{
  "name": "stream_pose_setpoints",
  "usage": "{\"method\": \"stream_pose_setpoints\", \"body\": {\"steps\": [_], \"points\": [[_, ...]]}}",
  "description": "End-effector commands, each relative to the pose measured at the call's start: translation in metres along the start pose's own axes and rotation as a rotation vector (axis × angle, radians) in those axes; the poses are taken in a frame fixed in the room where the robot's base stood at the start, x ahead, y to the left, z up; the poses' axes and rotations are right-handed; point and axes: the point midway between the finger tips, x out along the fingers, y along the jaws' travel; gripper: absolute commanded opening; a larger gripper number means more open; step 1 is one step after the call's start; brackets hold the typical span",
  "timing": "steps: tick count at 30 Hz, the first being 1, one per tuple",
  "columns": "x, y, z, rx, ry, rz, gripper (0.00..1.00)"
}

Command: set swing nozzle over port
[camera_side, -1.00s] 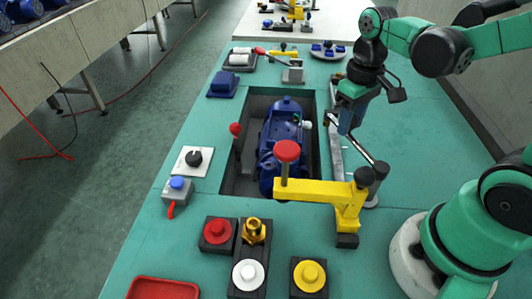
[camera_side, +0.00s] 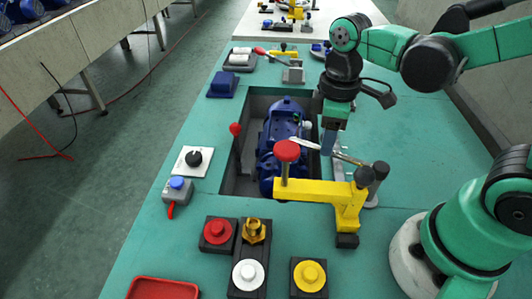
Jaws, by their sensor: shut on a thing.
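The swing nozzle (camera_side: 348,158) is a thin metal pipe on a dark-capped post at the right of the pit. It reaches leftward from the post. My gripper (camera_side: 329,150) is shut on the pipe part way along it. The nozzle's free end seems to lie over the right edge of the blue pump (camera_side: 281,135), but my gripper and the red knob crowd it. A small pale fitting (camera_side: 307,125) on the pump's right side may be the port; I cannot tell whether the nozzle tip is above it.
A yellow clamp arm (camera_side: 318,190) with a red knob (camera_side: 287,150) stands just in front of the pump. A red-knobbed lever (camera_side: 235,129) is at the pit's left. Several coloured buttons and a red tray (camera_side: 163,288) lie in front.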

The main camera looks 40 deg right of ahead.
Motion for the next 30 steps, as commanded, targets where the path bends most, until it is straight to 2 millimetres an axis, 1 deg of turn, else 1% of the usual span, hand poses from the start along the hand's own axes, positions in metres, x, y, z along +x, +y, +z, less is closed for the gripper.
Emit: {"method": "stream_pose_setpoints", "body": {"steps": [16,17,18,19,20,30], "points": [[-0.0003,-0.0035,-0.001,-0.03,0.001,-0.004,0.0],[-0.0002,-0.0036,-0.001,-0.03,0.001,-0.005,0.41],[-0.0002,-0.0036,-0.001,-0.029,0.0,-0.005,0.52],[-0.0002,-0.0035,-0.0009,-0.029,0.0,-0.004,0.61],[-0.0002,-0.0034,-0.0009,-0.029,0.0,-0.004,0.67],[-0.0016,-0.0026,-0.0007,-0.026,0.0,-0.001,0.67]]}}
